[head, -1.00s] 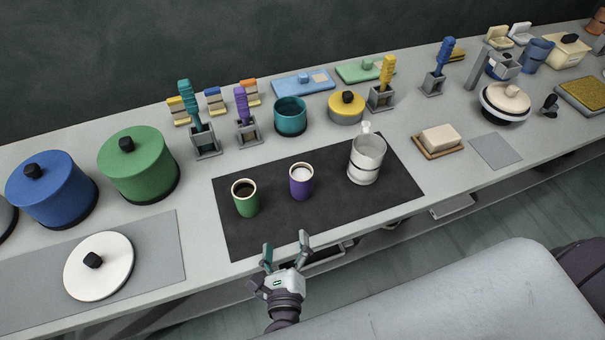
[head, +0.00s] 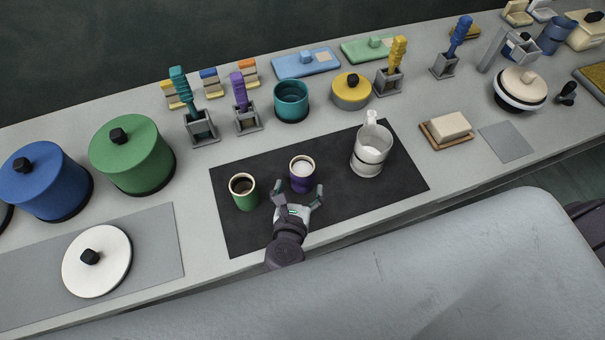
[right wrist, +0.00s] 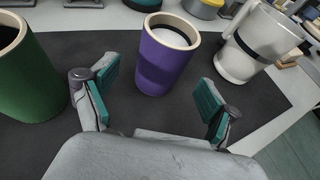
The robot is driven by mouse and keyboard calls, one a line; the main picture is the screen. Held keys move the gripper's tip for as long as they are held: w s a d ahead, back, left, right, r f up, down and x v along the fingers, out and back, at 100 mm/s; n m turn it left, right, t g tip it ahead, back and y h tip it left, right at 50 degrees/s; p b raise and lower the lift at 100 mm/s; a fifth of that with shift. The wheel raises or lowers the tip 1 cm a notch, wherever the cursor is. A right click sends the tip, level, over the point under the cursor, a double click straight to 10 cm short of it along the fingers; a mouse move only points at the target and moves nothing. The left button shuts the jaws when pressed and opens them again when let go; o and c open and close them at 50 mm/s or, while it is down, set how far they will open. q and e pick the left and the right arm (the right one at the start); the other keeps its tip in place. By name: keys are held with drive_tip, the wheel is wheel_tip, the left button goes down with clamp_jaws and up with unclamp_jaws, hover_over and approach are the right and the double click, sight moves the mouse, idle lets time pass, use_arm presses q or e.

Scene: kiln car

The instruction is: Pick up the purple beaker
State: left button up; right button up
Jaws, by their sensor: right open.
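The purple beaker (head: 302,178) stands upright on the black mat (head: 236,231), with a cream rim and pale contents. It also shows in the right wrist view (right wrist: 165,65), just beyond and between the fingers. My right gripper (head: 299,194) is open and empty, close in front of the beaker, low over the mat. Its two teal-padded fingers (right wrist: 157,98) are spread wide in the right wrist view, and the beaker is not between the pads' full length. My left gripper is not in view.
A green beaker (head: 244,194) with dark contents stands close left of the purple one. A white jug (head: 370,152) stands to the right on the mat. Behind are a teal pot (head: 291,101) and a yellow lidded pot (head: 351,91). The mat's front right is clear.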

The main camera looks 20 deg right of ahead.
sight(301, 183)
drive_tip(key=shift+w+d, duration=0.1)
drive_tip(key=shift+w, duration=0.15)
drive_tip(key=shift+w+d+p, duration=0.3)
drive_tip(key=shift+w+p, duration=0.15)
drive_tip(key=shift+w, duration=0.05)
drive_tip(key=shift+w+d+p, duration=0.25)
drive_tip(key=shift+w+p, duration=0.2)
drive_tip(key=shift+f+x, duration=0.25)
drive_tip(key=shift+x, duration=0.95)
drive_tip(key=shift+w+f, duration=0.1)
drive_tip(key=shift+f, duration=0.05)
drive_tip(key=shift+c, duration=2)
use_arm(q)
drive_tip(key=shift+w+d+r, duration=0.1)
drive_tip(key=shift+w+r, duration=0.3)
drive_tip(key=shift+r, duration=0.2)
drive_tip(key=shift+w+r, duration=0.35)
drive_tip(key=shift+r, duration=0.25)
use_arm(e)
clamp_jaws()
